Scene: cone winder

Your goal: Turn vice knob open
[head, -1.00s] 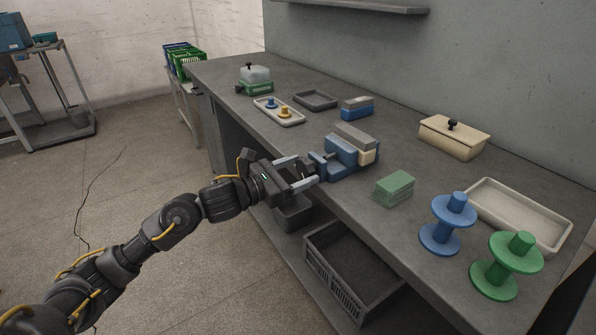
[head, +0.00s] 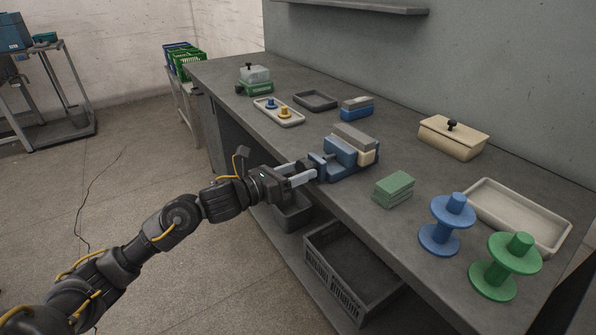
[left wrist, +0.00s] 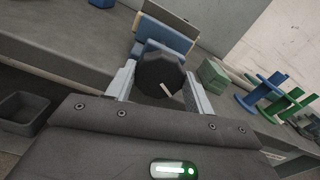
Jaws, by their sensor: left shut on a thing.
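The blue vice (head: 340,155) sits at the front edge of the bench, with a grey and tan block (head: 358,142) in its jaws. Its round black knob (left wrist: 158,74) with a pale pointer mark faces my wrist camera. My left gripper (head: 312,172) reaches in from the left at the bench's front edge. In the left wrist view its two fingers stand on either side of the knob and are shut on it. The vice body (left wrist: 163,40) shows behind the knob. My right gripper is not in view.
Green blocks (head: 394,188) lie right of the vice, with a blue spool (head: 440,238) and green spool (head: 495,280) beyond. A blue-grey block (head: 357,108) and a tray of small pegs (head: 290,119) are farther back. A grey crate (head: 335,285) stands below the bench.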

